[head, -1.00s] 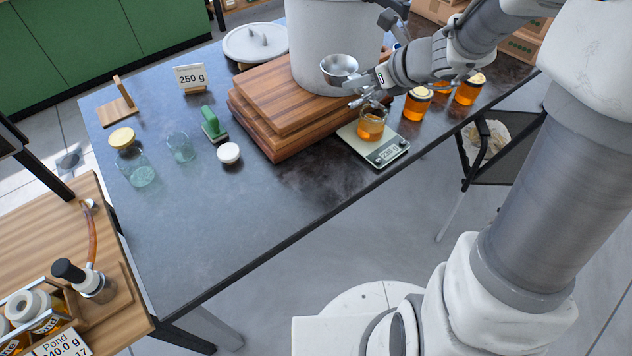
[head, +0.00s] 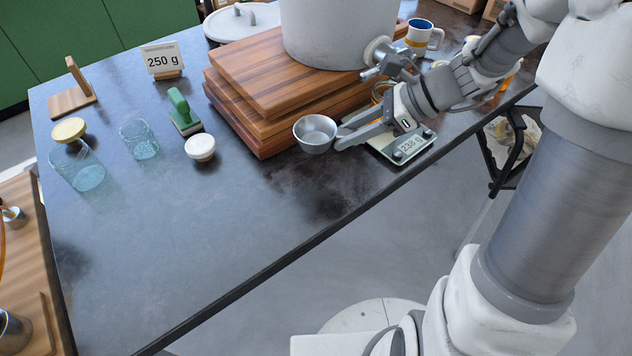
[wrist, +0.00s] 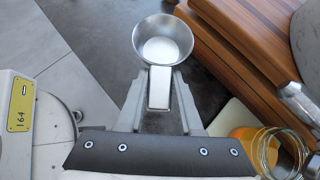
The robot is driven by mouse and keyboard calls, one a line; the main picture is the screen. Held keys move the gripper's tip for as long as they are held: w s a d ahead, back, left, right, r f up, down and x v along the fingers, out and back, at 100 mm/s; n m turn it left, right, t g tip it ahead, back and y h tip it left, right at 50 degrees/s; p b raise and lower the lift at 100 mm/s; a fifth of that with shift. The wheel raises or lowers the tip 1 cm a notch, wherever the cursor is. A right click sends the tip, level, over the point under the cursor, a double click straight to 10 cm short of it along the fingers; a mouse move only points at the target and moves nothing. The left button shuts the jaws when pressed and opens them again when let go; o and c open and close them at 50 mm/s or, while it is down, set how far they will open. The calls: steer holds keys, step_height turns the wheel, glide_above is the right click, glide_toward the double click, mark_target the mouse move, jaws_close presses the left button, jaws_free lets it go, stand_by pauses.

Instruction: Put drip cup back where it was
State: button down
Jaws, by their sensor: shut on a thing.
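The drip cup (head: 315,133) is a small round steel cup with a flat handle. My gripper (head: 343,137) is shut on its handle and holds it upright, beside the front right corner of the wooden boards. In the wrist view the drip cup (wrist: 163,40) shows its open top, with its handle between my fingers (wrist: 160,100). Its height above the table is hard to tell. The grey tank (head: 335,35) stands on the boards (head: 265,75), its metal gate (head: 380,52) facing right.
A mug (head: 420,36) stands behind. The table's front middle (head: 190,240) is clear.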

step_height(320, 180, down, 10)
steer(key=b, duration=0.4)
steer(key=shift+s+f+b, duration=0.1)
steer(key=shift+f+b, duration=0.15)
steer(key=shift+b, duration=0.05)
steer(key=shift+f, duration=0.15)
steer(key=c, duration=0.6)
jaws_free()
